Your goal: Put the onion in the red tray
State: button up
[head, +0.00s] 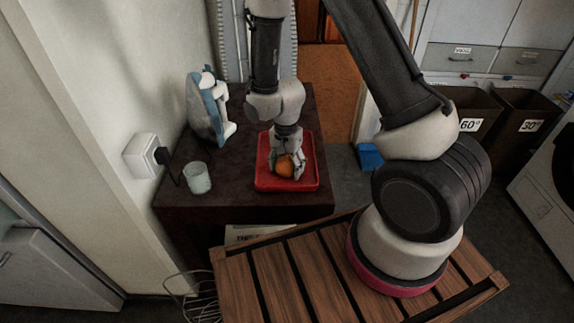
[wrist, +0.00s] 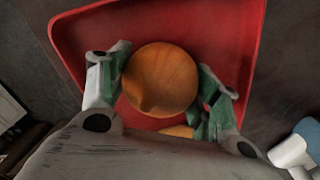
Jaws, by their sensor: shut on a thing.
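The orange-brown onion (head: 284,166) is between the fingers of my gripper (head: 288,169), over the red tray (head: 265,185). In the wrist view, the fingers of my gripper (wrist: 165,92) close on both sides of the onion (wrist: 162,80). The red tray (wrist: 222,22) lies beneath and around it, on the dark table. I cannot tell whether the onion touches the tray floor. A second small orange-brown patch (wrist: 178,131) shows below the onion in the wrist view; most of it is hidden by my gripper.
On the dark table (head: 230,160), a glass (head: 197,178) stands left of the tray, with a blue-and-white iron (head: 209,107) behind it. A wall socket with a plug (head: 147,155) is at the left. A slatted wooden surface (head: 300,275) lies in front.

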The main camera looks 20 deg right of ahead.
jog(key=shift+f, duration=0.1)
jog(key=o, duration=1.1)
jog(key=shift+a, duration=0.1)
notch_tip(320, 180, up, 12)
jog(key=shift+w+f, duration=0.1)
jog(key=shift+f, duration=0.05)
jog(key=shift+r, duration=0.65)
jog(key=s+d+r+n+t, duration=0.15)
jog(key=d+r, duration=0.35)
jog(key=r, duration=0.5)
jog(key=s+d+r+n+t, duration=0.1)
jog(key=s+d+r+n, duration=0.3)
jog(key=s, duration=0.4)
jog(key=s+d+r+n+t, duration=0.2)
jog(key=s+d+r, duration=0.4)
jog(key=s+r, duration=0.3)
jog(key=shift+s+r+n, duration=0.3)
jog(key=shift+n, duration=0.55)
